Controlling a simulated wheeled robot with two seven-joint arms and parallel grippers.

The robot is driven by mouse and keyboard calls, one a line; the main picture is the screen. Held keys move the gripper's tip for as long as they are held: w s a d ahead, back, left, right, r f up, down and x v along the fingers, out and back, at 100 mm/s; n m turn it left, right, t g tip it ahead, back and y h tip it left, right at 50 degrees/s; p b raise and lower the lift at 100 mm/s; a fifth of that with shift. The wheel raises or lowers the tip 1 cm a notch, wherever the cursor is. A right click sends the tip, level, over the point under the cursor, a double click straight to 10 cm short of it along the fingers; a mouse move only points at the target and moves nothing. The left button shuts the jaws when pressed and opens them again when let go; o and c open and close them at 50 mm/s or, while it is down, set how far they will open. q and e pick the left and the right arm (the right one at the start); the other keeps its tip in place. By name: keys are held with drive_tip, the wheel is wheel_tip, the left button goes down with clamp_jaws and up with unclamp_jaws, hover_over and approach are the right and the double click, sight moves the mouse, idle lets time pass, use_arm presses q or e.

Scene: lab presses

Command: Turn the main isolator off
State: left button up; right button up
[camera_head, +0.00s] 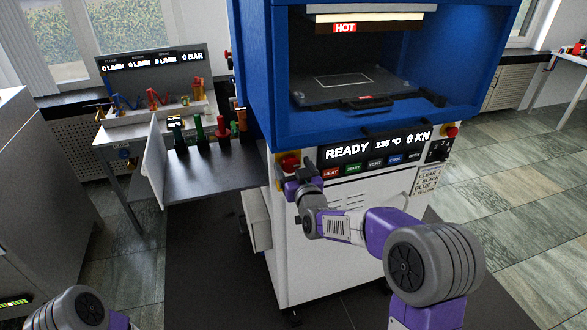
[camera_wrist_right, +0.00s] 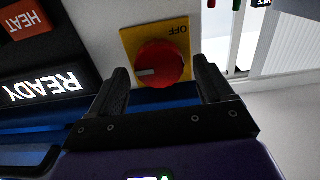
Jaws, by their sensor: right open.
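The main isolator is a red round knob (camera_wrist_right: 160,66) on a yellow plate (camera_wrist_right: 180,28) marked OFF, which reads upside down in the right wrist view. A pale mark on the knob points to the left there, away from the OFF word. In the head view the knob (camera_head: 289,161) is on the press front, left of the READY display. My right gripper (camera_wrist_right: 161,82) is open, its two fingers on either side of the knob in the picture; contact cannot be told. In the head view my right gripper (camera_head: 290,188) is just below the knob. My left gripper's fingers are not visible.
The blue press (camera_head: 255,70) has a HOT sign and an open chamber. Beside the knob are the READY display (camera_head: 347,151) and a row of labelled buttons (camera_head: 363,166). A red button (camera_head: 451,131) is at the far right. A dark side shelf (camera_head: 215,172) holds several coloured items.

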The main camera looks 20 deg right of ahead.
drive_tip(key=shift+c, duration=0.4)
drive_tip(key=c, duration=0.9)
drive_tip(key=shift+c, duration=0.2)
drive_tip(key=shift+n, duration=0.3)
drive_tip(key=n+b, duration=0.1)
drive_tip(key=n, duration=0.1)
drive_tip(key=shift+a+f+n, duration=0.1)
drive_tip(key=shift+n, duration=0.3)
drive_tip(key=n, duration=0.4)
drive_tip(key=shift+a+n+b, duration=0.15)
drive_tip(key=shift+n+b, duration=0.15)
drive_tip(key=shift+b, duration=0.05)
drive_tip(key=n, duration=0.5)
drive_tip(key=shift+f, duration=0.1)
drive_tip(key=shift+f+n+p, duration=0.1)
drive_tip(key=shift+n+p, duration=0.25)
drive_tip(key=shift+n, duration=2.05)
